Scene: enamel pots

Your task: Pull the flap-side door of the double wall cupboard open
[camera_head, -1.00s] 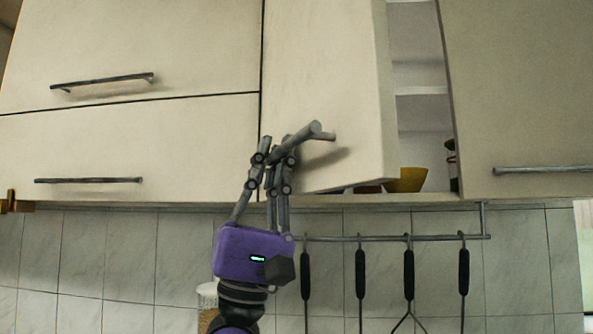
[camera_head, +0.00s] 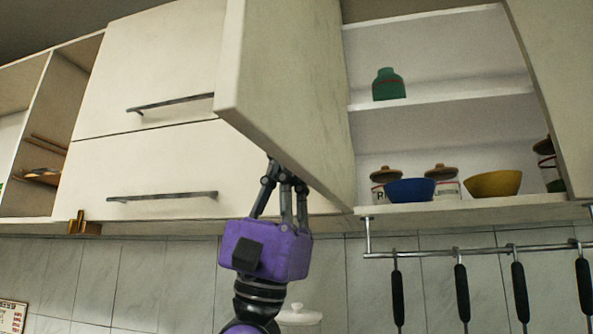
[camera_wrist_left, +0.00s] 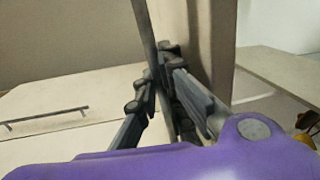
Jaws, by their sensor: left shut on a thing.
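The flap-side door (camera_head: 290,90) of the double wall cupboard (camera_head: 430,125) stands swung wide open. Its free edge points toward me and to the left, and its inner face shows. My left gripper (camera_head: 280,178) reaches up from below at the door's lower edge, and its fingertips are partly hidden behind the door. In the left wrist view the gripper (camera_wrist_left: 158,88) is shut on the door's handle (camera_wrist_left: 146,30), a dark upright bar beside the pale door (camera_wrist_left: 208,45). The handle is hidden in the head view. My right gripper is not in view.
Two flaps (camera_head: 165,75) (camera_head: 140,165) with bar handles lie shut on the left. Inside the cupboard are a green jar (camera_head: 388,85), a blue bowl (camera_head: 410,190) and a yellow bowl (camera_head: 493,184). Utensils hang from a rail (camera_head: 480,253) below.

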